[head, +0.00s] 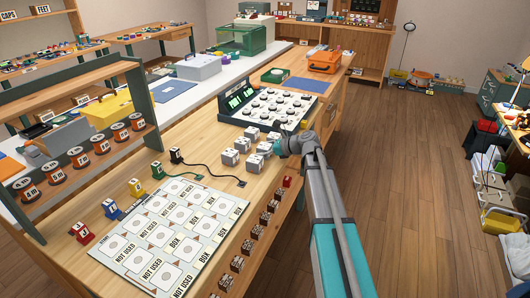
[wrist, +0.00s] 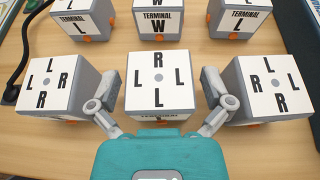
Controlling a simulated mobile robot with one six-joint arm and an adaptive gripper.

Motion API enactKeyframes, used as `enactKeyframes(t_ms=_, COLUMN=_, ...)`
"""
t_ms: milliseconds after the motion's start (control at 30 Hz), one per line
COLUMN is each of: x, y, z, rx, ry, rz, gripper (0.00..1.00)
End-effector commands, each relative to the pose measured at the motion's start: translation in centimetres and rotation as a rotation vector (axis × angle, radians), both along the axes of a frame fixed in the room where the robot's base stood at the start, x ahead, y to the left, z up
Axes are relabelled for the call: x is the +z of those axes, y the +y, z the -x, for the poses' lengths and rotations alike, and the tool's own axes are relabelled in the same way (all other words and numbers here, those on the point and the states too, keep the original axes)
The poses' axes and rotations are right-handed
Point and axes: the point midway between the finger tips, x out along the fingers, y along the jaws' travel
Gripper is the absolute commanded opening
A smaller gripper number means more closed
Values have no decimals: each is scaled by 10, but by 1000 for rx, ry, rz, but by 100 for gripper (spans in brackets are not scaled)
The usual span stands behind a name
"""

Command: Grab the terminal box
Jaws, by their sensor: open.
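Several white-and-grey terminal boxes (head: 230,157) stand in two rows on the wooden workbench. In the wrist view the middle front terminal box (wrist: 158,80) has a white top lettered R, L, L, L around a grey dot. My gripper (wrist: 157,112) is open, with one finger at each side of that box's near part. I cannot tell whether the fingers touch it. Terminal boxes stand to its left (wrist: 62,88) and right (wrist: 270,88), lettered with L and R. Behind is a row lettered "TERMINAL", its middle box (wrist: 157,20) showing a W. In the head view my gripper (head: 281,147) is at the front right of the group.
A board of printed squares marked BOX and NOT USED (head: 170,230) lies at the front left. A black cable (head: 210,168) runs beside the boxes. Small brown blocks (head: 248,243) line the right bench edge.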

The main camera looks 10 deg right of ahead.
Motion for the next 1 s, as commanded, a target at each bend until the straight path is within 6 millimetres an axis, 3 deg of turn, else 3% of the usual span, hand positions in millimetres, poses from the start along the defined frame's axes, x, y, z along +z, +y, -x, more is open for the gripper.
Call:
enactKeyframes(t_ms=267, x=0, y=-1, z=0, rx=0, ry=0, rz=0, gripper=100)
enactKeyframes(t_ms=700, x=0, y=-1, z=0, rx=-1, ry=0, rz=0, gripper=21)
enactKeyframes(t_ms=1000, x=0, y=-1, z=0, rx=-1, ry=0, rz=1, gripper=21)
